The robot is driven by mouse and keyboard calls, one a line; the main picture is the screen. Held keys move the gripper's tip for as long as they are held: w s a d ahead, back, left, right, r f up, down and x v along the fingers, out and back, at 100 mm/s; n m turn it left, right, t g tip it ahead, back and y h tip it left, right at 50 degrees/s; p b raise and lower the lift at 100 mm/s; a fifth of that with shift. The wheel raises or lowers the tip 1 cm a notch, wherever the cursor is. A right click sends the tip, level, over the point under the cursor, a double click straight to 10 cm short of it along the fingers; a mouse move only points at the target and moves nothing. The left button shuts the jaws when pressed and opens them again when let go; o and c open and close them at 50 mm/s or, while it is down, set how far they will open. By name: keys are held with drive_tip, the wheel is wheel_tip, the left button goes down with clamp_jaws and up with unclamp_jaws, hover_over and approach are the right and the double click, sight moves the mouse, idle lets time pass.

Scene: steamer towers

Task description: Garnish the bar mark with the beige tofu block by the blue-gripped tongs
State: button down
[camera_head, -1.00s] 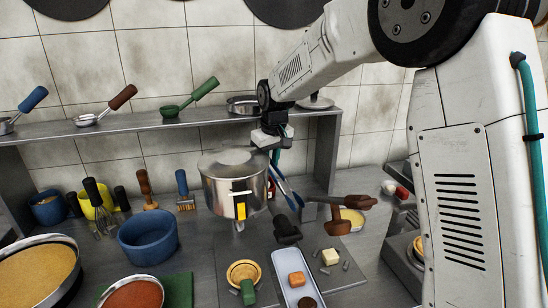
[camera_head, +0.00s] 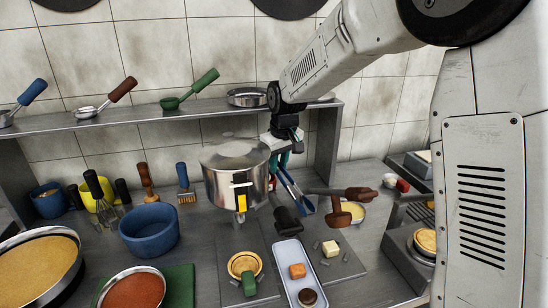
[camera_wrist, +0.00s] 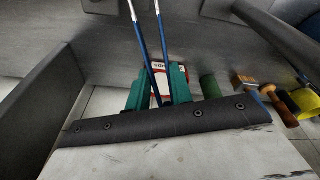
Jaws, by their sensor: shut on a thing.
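My gripper (camera_head: 282,157) is behind and right of the steel pot, pointing down. In the wrist view its teal fingers (camera_wrist: 154,94) are shut on the blue-gripped tongs (camera_wrist: 141,32), whose two long arms reach away from the fingers. In the head view the tongs (camera_head: 293,192) slant down to the right, above the counter. The beige tofu block (camera_head: 331,249) lies on a grey board, right of the pale tray (camera_head: 284,255). Small grey bars lie near the block; I cannot tell which is the bar mark.
The tray holds an orange block (camera_head: 297,271) and a dark round piece (camera_head: 308,297). The steel pot (camera_head: 236,175) stands close left of the tongs. Brown-handled tools (camera_head: 341,212) stand to the right. The shelf (camera_head: 150,125) runs behind.

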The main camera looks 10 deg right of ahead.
sight(285, 172)
drive_tip(key=s, duration=0.2)
drive_tip(key=s+d+f, duration=0.1)
drive_tip(key=shift+s, duration=0.15)
drive_tip(key=s+d, duration=0.2)
drive_tip(key=s, duration=0.4)
drive_tip(key=shift+s, duration=0.15)
drive_tip(key=c, duration=1.7)
unclamp_jaws()
drive_tip(key=shift+c, duration=0.2)
drive_tip(key=shift+o, duration=0.9)
drive_tip(key=shift+f, duration=0.1)
drive_tip(key=shift+s+x, duration=0.15)
drive_tip(key=shift+x, duration=0.7)
drive_tip(key=shift+s+x, duration=0.2)
drive_tip(key=shift+x, duration=0.6)
drive_tip(key=shift+f, duration=0.15)
